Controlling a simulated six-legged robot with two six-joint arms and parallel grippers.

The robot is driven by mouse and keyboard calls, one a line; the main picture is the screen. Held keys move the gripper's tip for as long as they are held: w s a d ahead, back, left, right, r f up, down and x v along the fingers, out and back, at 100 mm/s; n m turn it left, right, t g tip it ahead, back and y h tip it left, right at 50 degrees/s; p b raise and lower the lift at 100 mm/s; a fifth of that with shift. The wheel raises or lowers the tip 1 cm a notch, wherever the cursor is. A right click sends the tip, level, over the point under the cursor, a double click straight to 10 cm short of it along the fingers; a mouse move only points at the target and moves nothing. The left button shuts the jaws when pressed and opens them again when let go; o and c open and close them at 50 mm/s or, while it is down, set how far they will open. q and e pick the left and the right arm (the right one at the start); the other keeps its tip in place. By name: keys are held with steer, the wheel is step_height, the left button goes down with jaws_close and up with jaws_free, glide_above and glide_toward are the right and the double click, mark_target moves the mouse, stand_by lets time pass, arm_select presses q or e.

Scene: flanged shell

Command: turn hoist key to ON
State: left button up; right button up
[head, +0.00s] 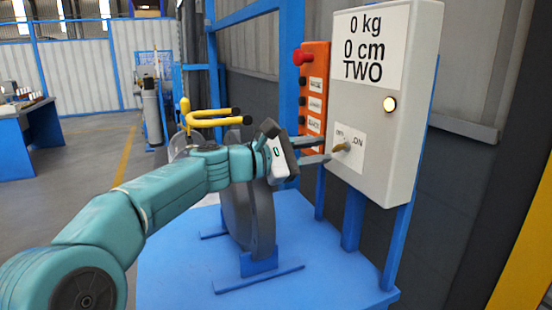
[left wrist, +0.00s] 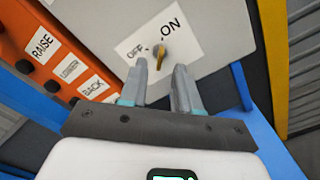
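The brass hoist key (head: 341,147) sticks out of a white label with OFF and ON on the front of the grey control box (head: 405,150). It also shows in the left wrist view (left wrist: 160,56), just beyond my fingertips; which mark it points at is hard to tell. My left gripper (head: 328,151) reaches in from the left with its two fingers apart. In the left wrist view the fingertips (left wrist: 161,68) stand on either side of the key's line, with a gap and nothing held. Whether they touch the key is unclear. My right gripper is not in view.
An orange button panel (head: 315,90) with a red knob stands left of the box; its labels RAISE, LOWER and BACK show in the left wrist view. The box reads 0 kg, 0 cm, TWO. A lit lamp (head: 390,104) sits above the key. A grey flanged shell (head: 258,215) stands on the blue table (head: 330,275).

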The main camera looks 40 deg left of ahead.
arm_select(q)
steer(key=b+v, duration=0.1)
steer(key=v, duration=1.2)
steer(key=shift+s, duration=0.1)
